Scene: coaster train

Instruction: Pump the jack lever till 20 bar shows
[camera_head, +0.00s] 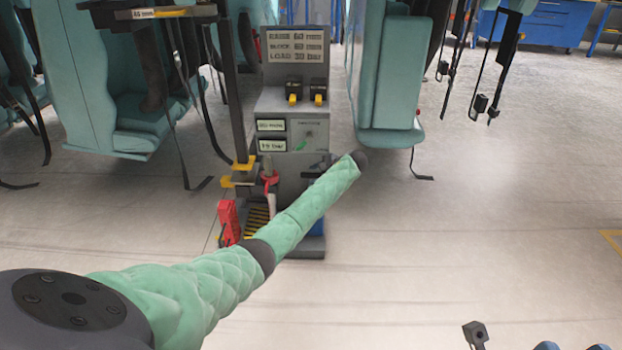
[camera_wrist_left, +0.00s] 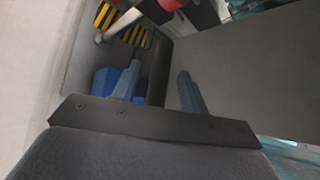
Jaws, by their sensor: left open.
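The grey machine (camera_head: 291,100) stands in the middle of the head view. Its lower display (camera_head: 272,145) seems to end in "bar", but I cannot read the number surely. My left arm crosses in front of its lower part and largely hides my left gripper there. In the left wrist view my left gripper (camera_wrist_left: 158,68) is open, with blue-grey fingers on either side of a dark bar (camera_wrist_left: 160,60), perhaps the jack lever's grip. Whether they touch is unclear. What seem to be fingertips of my right gripper (camera_head: 573,347) show apart at the bottom right edge.
A red part (camera_head: 229,222) and a yellow-black striped plate (camera_head: 257,220) sit at the machine's base. Teal train seats (camera_head: 388,90) with hanging straps flank it. A blue cabinet (camera_head: 545,22) stands at the back right. The floor at right is clear.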

